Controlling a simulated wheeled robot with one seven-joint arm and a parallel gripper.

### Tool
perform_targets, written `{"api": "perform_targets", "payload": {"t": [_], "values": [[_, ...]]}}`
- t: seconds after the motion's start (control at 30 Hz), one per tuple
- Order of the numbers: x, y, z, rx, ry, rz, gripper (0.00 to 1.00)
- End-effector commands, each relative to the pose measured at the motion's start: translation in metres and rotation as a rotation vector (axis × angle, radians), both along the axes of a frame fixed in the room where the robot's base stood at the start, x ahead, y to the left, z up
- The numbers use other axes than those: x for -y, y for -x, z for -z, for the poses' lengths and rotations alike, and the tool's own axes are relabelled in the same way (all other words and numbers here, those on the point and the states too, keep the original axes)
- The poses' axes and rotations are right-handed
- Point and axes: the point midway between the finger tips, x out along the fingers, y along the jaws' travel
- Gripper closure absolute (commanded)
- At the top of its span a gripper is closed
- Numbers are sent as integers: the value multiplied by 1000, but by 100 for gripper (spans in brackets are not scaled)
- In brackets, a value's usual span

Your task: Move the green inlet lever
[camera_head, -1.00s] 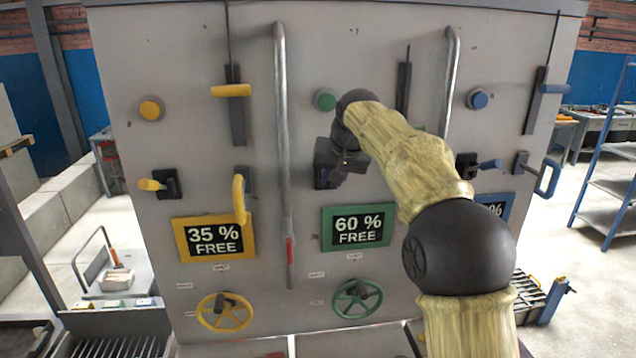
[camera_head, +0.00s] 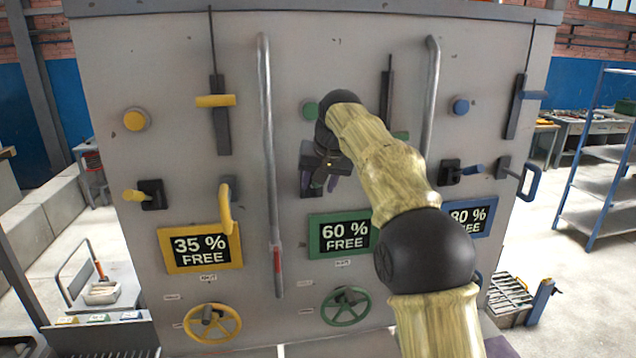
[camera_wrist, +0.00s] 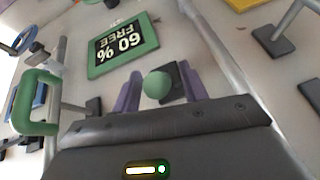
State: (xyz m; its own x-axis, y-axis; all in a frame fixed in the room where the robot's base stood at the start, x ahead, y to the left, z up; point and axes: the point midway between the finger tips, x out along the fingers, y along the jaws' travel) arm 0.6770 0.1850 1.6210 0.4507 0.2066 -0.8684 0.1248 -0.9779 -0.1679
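The green ball-ended lever (camera_wrist: 156,85) shows in the wrist view, in front of its dark mounting plate (camera_wrist: 174,72). My gripper (camera_wrist: 159,88) is open, with one purple finger on each side of the green ball. I cannot tell whether either finger touches it. In the head view, my gripper (camera_head: 325,180) is in front of the panel above the green-framed "60 % FREE" sign (camera_head: 343,235). There the gripper and wrist hide the lever's ball, and only part of the dark plate (camera_head: 305,185) shows.
A green handle (camera_wrist: 35,100) stands out from the panel in the wrist view. Grey vertical pipes (camera_head: 266,150) (camera_head: 431,90) flank the green column. A green button (camera_head: 310,110) is above my gripper, and a green handwheel (camera_head: 345,306) is below the sign.

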Motion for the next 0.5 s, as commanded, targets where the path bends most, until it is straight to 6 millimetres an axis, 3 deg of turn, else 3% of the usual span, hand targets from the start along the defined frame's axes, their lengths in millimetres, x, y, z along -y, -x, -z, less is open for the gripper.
{"api": "perform_targets", "payload": {"t": [0.27,0.5], "values": [[0,1,-1,-1,0,-2,57],[6,14,-26,2,-1,-1,57]]}}
